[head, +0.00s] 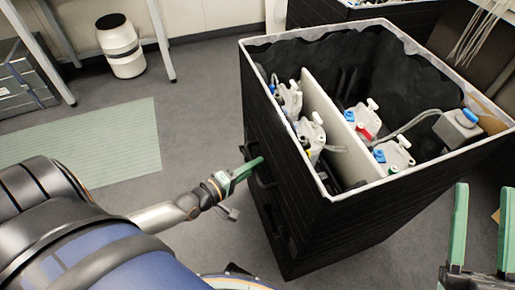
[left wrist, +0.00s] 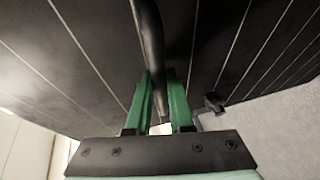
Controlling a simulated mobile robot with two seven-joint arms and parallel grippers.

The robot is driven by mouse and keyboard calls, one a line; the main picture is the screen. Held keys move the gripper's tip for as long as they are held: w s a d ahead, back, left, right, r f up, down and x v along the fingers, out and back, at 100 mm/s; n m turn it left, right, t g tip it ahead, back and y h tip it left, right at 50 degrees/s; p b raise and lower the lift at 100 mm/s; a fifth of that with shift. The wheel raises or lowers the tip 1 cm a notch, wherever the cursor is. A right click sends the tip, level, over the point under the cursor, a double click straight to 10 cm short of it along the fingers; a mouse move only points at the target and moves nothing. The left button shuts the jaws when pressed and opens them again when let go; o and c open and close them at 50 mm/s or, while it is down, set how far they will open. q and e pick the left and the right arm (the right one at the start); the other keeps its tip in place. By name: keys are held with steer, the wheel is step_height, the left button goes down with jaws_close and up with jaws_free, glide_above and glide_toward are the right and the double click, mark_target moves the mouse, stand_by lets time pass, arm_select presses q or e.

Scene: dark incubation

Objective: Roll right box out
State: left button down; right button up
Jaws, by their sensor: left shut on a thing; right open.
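A large black box (head: 345,215) with a pale rim and an open top stands on the carpet at the right of the head view. My left gripper (head: 250,167) is at the box's left side, shut on a dark handle there. In the left wrist view the green fingers (left wrist: 160,100) close around a dark bar, the handle (left wrist: 148,35), in front of the box's dark lined wall (left wrist: 90,50). My right gripper (head: 480,230) is open and empty at the lower right, beside the box and apart from it.
Inside the box, a pale divider (head: 325,105) separates several white devices with tubing (head: 362,120). A white canister (head: 121,46) and table legs stand at the back left. A pale green mat (head: 90,140) lies on the floor. Grey carpet left of the box is clear.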

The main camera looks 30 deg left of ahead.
arm_select(q)
steer(key=shift+s+a+f, duration=0.1)
steer(key=shift+s+a, duration=0.1)
steer(key=shift+a, duration=0.05)
arm_select(e)
steer(key=shift+a+f, duration=0.1)
steer(key=shift+f, duration=0.05)
arm_select(q)
steer(key=c, duration=0.8)
jaws_free()
steer(key=shift+d, duration=0.1)
steer(key=p+v, duration=0.3)
steer(key=v, duration=0.9)
steer(key=shift+s, duration=0.25)
arm_select(e)
step_height(320, 180, down, 16)
steer(key=w+d+m+g+h, duration=0.1)
steer(key=w+m+g+h, duration=0.1)
steer(key=m+g+h, duration=0.2)
steer(key=shift+w+m+g+h, duration=0.35)
steer(key=shift+m+g+h, duration=0.05)
steer(key=shift+g+h, duration=0.55)
steer(key=shift+d, duration=0.1)
